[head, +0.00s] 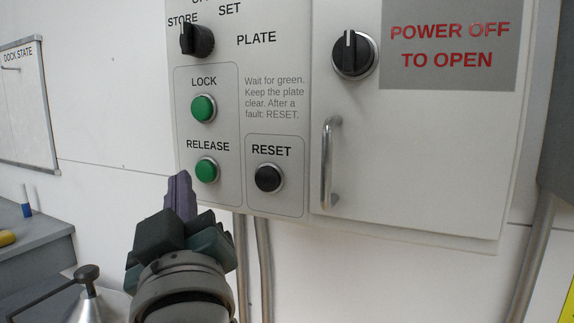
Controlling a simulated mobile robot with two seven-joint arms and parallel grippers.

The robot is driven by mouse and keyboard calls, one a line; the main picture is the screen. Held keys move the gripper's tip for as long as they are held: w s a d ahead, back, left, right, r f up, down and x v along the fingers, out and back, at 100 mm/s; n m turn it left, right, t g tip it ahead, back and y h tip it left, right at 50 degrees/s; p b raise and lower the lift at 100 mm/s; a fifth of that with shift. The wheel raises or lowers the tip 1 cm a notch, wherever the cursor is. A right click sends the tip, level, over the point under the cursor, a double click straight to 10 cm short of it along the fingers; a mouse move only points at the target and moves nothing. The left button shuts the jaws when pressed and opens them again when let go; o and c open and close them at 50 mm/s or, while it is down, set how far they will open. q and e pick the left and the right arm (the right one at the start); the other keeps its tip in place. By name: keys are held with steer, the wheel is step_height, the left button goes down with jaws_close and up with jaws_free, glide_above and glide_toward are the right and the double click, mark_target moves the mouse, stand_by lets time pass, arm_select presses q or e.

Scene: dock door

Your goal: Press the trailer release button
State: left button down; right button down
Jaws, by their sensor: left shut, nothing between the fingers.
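The release button (207,170) is a green round button in a metal ring, under the word RELEASE on the grey control panel (225,210). My left gripper (180,177) is shut and empty. Its fingertips show just left of and slightly below the release button; I cannot tell whether they touch the panel. The button face is in plain sight. A green lock button (203,108) sits above it, and a black reset button (268,178) sits to its right. My right gripper is not in view.
A selector knob (197,40) is at the panel's top. Right of it is a cabinet door with a handle (328,160) and a rotary switch (354,55). Conduits (264,265) run down below. A grey bench (35,245) and whiteboard (28,105) stand left.

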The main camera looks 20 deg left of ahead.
arm_select(q)
steer(key=s+p, duration=0.1)
steer(key=s, duration=0.3)
steer(key=shift+s+a+p, duration=0.1)
steer(key=shift+a+p, duration=0.05)
steer(key=shift+p, duration=0.25)
